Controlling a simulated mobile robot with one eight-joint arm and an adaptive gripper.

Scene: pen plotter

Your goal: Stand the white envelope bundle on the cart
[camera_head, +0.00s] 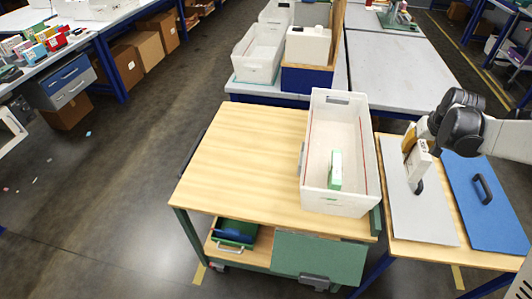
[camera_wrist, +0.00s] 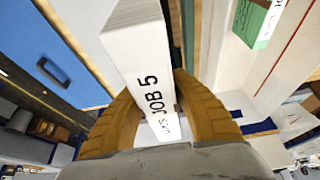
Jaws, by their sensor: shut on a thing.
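My gripper (camera_head: 411,143) is at the right in the head view, over the side table. In the wrist view its yellow-brown fingers (camera_wrist: 160,95) are shut on the white envelope bundle (camera_wrist: 138,50), marked "JOB 5". The bundle also shows in the head view (camera_head: 418,163), roughly upright above a grey panel; I cannot tell whether it touches the panel. The cart (camera_head: 235,145) has a wooden top and green frame, left of my gripper. A white bin (camera_head: 318,195) stands on the cart's right side.
A green-and-white bundle (camera_head: 335,172) stands inside the bin. The grey panel (camera_head: 402,205) and a blue panel (camera_head: 488,200), both with dark handles, lie on the side table. The cart top left of the bin is clear. More white bins (camera_head: 258,55) stand behind.

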